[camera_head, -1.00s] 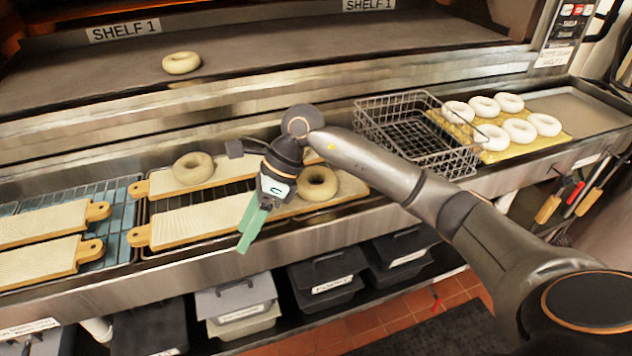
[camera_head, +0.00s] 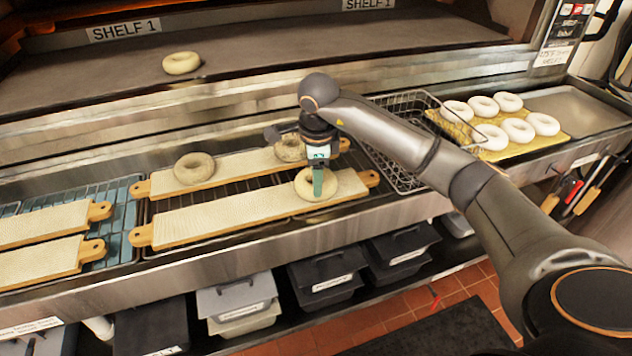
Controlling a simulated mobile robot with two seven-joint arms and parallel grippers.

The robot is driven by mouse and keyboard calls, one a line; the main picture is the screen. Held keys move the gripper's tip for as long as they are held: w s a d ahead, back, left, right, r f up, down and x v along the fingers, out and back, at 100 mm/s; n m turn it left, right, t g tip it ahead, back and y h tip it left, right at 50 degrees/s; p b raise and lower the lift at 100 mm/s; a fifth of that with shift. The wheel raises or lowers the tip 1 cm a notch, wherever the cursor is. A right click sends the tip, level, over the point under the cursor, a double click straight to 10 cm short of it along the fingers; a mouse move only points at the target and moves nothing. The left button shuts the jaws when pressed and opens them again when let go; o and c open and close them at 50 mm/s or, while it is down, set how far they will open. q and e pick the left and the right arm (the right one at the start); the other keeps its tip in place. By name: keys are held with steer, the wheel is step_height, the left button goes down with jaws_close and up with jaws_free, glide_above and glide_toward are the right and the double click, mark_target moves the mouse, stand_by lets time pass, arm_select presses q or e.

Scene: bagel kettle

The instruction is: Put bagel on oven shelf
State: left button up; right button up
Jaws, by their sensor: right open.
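My right gripper (camera_head: 318,185) is open and points down at a bagel (camera_head: 303,188) on the right end of the front board (camera_head: 220,217). Its green fingers overlap the bagel's hole and near side; I cannot tell whether they touch it. A second bagel (camera_head: 290,148) lies on the back board (camera_head: 240,168), partly hidden behind my gripper. A third bagel (camera_head: 194,168) lies at that board's left end. One bagel (camera_head: 182,63) lies on the oven shelf (camera_head: 260,55), labelled SHELF 1. My left gripper is not in view.
A wire basket (camera_head: 405,110) stands behind my right arm. Several pale bagels (camera_head: 520,131) lie on a yellow board to its right. Two empty boards (camera_head: 50,222) lie on a blue rack at left. The oven shelf has wide free room right of its bagel.

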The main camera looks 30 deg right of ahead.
steer(key=shift+w+d+f+p, duration=0.1)
steer(key=shift+f+p, duration=0.05)
steer(key=shift+f, duration=0.6)
steer(key=shift+w+d+f+p, duration=0.1)
steer(key=shift+w+f, duration=0.05)
steer(key=shift+f, duration=0.65)
steer(key=shift+w+d+f+p, duration=0.1)
steer(key=shift+f+p, duration=0.05)
steer(key=shift+f, duration=0.6)
jaws_close()
